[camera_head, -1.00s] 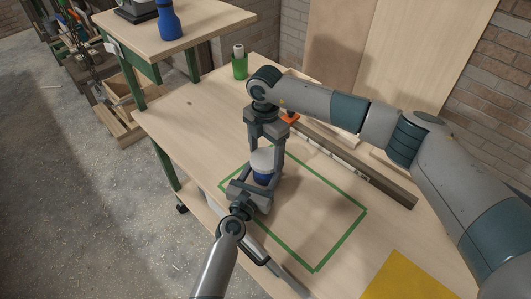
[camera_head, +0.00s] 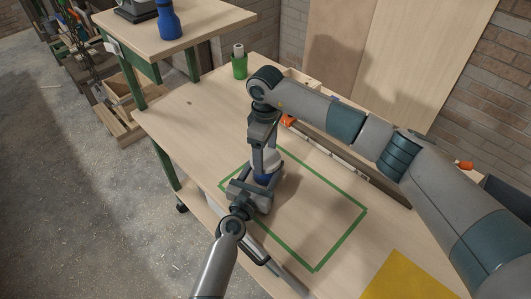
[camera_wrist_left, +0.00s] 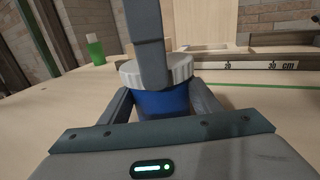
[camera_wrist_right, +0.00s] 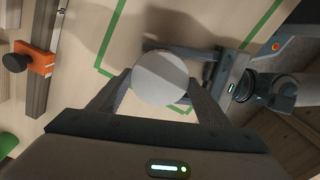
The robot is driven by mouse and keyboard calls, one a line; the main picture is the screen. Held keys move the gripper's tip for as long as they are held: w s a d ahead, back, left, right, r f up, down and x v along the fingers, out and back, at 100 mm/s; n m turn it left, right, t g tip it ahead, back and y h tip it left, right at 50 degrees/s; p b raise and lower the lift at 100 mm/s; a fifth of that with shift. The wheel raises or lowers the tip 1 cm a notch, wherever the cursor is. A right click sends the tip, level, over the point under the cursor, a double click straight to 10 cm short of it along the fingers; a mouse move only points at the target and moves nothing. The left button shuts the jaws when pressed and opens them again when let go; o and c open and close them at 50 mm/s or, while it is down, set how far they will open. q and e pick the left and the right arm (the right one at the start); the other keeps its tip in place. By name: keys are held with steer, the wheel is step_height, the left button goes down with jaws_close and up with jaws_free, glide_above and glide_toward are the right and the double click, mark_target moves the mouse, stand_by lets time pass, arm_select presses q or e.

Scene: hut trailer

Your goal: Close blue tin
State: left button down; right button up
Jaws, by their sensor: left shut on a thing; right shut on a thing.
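The blue tin (camera_head: 263,179) stands upright at the left corner of the green taped outline on the workbench. In the left wrist view its blue body (camera_wrist_left: 165,103) sits between my left fingers. My left gripper (camera_head: 257,187) is shut on the body from the side, low down. A white ribbed lid (camera_wrist_left: 131,72) is on top of the tin. My right gripper (camera_head: 264,165) points down from above and is shut on the lid. The right wrist view shows the lid's round top (camera_wrist_right: 160,78) between the fingers. The thread under the lid is hidden.
A yellow sheet (camera_head: 412,279) lies at the front right. A beam with an orange clamp (camera_head: 288,121) lies behind.

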steer(key=o, duration=1)
steer(key=shift+r, duration=2.3)
steer(key=shift+o, duration=0.2)
steer(key=shift+n, duration=0.4)
